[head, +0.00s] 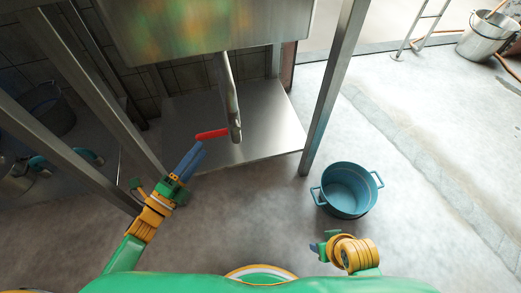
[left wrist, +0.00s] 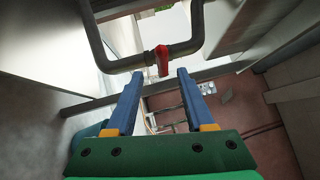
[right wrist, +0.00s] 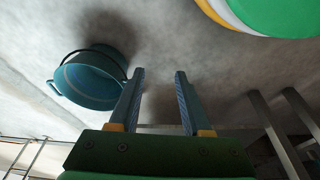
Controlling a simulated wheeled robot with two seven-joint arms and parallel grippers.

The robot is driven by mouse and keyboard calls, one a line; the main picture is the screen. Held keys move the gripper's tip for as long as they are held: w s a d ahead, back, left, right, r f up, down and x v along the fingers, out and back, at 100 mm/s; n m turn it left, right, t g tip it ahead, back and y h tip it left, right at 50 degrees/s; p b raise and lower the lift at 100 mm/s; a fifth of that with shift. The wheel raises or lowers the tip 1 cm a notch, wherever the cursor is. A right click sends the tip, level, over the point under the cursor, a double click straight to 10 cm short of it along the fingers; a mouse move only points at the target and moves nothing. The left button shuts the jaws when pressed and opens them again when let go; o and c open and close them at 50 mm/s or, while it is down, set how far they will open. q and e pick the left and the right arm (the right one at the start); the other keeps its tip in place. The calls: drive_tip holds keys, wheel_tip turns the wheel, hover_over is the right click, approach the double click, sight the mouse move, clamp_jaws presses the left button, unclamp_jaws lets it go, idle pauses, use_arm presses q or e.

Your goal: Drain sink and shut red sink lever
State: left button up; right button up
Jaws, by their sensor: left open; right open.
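The red sink lever (head: 212,134) sticks out to the left from the drain pipe (head: 228,95) under the metal sink (head: 200,30). My left gripper (head: 200,148) is just below the lever in the head view, open and apart from it. In the left wrist view the red lever (left wrist: 162,60) shows on the bent pipe (left wrist: 188,45), beyond and between the open fingers (left wrist: 155,95). My right gripper (head: 316,247) is low at the right, near the floor bucket. In the right wrist view its fingers (right wrist: 158,95) are open and empty. The sink's inside is hidden.
A blue bucket (head: 348,190) with two handles stands empty on the floor right of the sink frame; it also shows in the right wrist view (right wrist: 90,80). Metal legs (head: 335,85) flank the lower shelf (head: 265,135). A grey bucket (head: 485,38) and ladder (head: 425,28) stand far right.

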sight(212, 134)
use_arm(q)
drive_tip(key=x, duration=0.7)
drive_tip(key=shift+r+b, duration=0.15)
drive_tip(key=shift+b, duration=0.2)
drive_tip(key=shift+a, duration=0.1)
clamp_jaws()
use_arm(e)
drive_tip(key=v, duration=0.3)
drive_tip(key=shift+w+a+r, duration=0.15)
drive_tip(key=shift+w+r, duration=0.1)
